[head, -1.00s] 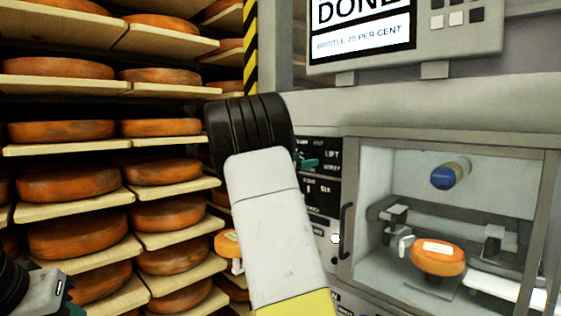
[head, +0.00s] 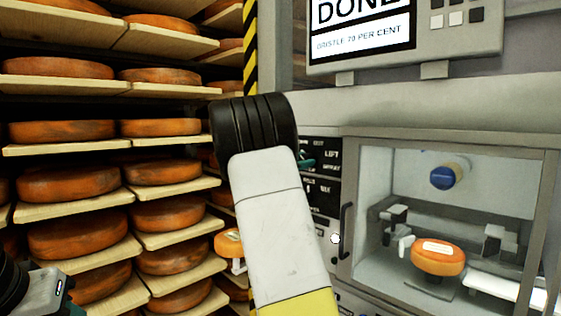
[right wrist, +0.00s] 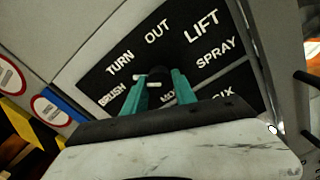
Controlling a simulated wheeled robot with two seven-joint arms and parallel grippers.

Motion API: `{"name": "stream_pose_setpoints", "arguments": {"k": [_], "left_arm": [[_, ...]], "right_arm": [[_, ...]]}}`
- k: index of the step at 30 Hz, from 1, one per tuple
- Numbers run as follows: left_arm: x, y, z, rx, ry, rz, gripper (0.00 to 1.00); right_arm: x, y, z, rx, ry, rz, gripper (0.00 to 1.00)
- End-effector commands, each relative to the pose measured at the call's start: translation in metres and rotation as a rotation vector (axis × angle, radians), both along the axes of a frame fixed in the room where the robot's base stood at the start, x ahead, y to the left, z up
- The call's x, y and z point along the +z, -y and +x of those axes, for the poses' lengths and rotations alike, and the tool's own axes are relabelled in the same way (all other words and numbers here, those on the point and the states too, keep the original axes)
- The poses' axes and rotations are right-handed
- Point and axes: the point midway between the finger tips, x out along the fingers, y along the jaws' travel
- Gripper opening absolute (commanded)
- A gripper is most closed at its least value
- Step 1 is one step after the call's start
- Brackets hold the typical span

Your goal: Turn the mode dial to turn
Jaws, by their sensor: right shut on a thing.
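The mode dial (right wrist: 158,74) is a small dark knob with a pale pointer mark, on a black panel lettered BRUSH, TURN, OUT, LIFT and SPRAY in the right wrist view. Its pale mark is on its left side, towards BRUSH and TURN; I cannot tell exactly which word it points at. My right gripper (right wrist: 159,82) has its teal fingers shut on the dial, one at each side. In the head view the right gripper (head: 306,162) is mostly behind my own forearm, at the panel. My left gripper (head: 66,284) shows only partly at the lower left, its fingers unclear.
A glazed chamber right of the panel holds an orange cheese wheel (head: 438,258) and a blue-capped nozzle (head: 445,177). A dark door handle (head: 345,230) stands close beside the panel. The screen (head: 360,25) above reads DONE. Shelves of cheese wheels fill the left.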

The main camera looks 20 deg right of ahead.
Motion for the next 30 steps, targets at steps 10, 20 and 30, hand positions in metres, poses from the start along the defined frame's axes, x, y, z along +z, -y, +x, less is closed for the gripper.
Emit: {"name": "stream_pose_setpoints", "arguments": {"k": [10,20,30], "left_arm": [[0.0000,0.0000,0.0000,0.000,0.000,0.000,0.36],[0.0000,0.0000,0.0000,0.000,0.000,0.000,0.36],[0.0000,0.0000,0.0000,0.000,0.000,0.000,0.36]], "right_arm": [[0.0006,-0.0001,0.0005,0.001,0.269,0.112,0.00],[0.0007,-0.0002,0.0006,0.000,0.452,0.187,0.00],[0.0007,-0.0004,0.0008,0.000,0.520,0.215,0.00]]}}
